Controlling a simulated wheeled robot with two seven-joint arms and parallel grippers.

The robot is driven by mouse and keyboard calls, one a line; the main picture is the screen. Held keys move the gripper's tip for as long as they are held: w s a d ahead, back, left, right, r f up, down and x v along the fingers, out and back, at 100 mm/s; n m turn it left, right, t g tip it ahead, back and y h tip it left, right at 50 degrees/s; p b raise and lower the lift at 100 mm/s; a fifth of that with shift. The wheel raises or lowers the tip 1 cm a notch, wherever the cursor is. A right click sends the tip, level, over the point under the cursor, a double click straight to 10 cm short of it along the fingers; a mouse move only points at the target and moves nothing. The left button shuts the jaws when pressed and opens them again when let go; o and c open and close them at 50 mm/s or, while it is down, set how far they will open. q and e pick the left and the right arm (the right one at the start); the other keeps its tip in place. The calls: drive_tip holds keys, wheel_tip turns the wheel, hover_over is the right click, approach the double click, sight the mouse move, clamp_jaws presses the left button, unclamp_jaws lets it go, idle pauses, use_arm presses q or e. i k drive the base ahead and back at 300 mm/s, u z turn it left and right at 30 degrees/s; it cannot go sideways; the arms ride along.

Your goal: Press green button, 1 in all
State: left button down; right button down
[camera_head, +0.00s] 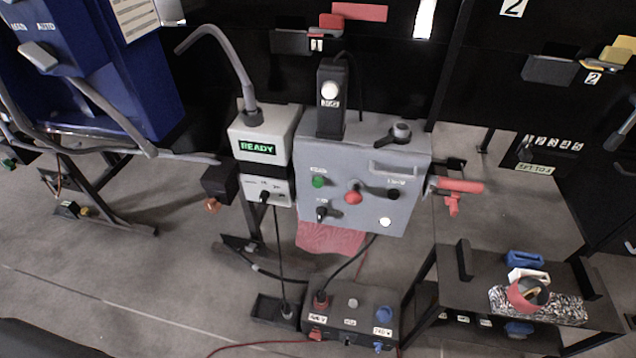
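The green button (318,182) is a small round button on the front of a grey control box (340,208), left of the middle. A red button (353,197) sits to its right and a little lower, and a black knob (392,193) is further right. A black switch (321,213) is below the green button. Nothing covers the green button. Neither of my grippers shows in the head view.
A white box with a lit READY display (258,148) stands left of the control box. A red-handled clamp (458,186) juts out on its right. Below are a dark socket box (352,318) with cables and, at right, a dark shelf (465,262).

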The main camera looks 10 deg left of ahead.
sight(317, 182)
drive_tip(key=u, duration=0.25)
drive_tip(key=k, duration=0.75)
drive_tip(key=z, duration=0.9)
drive_tip(key=i, duration=0.5)
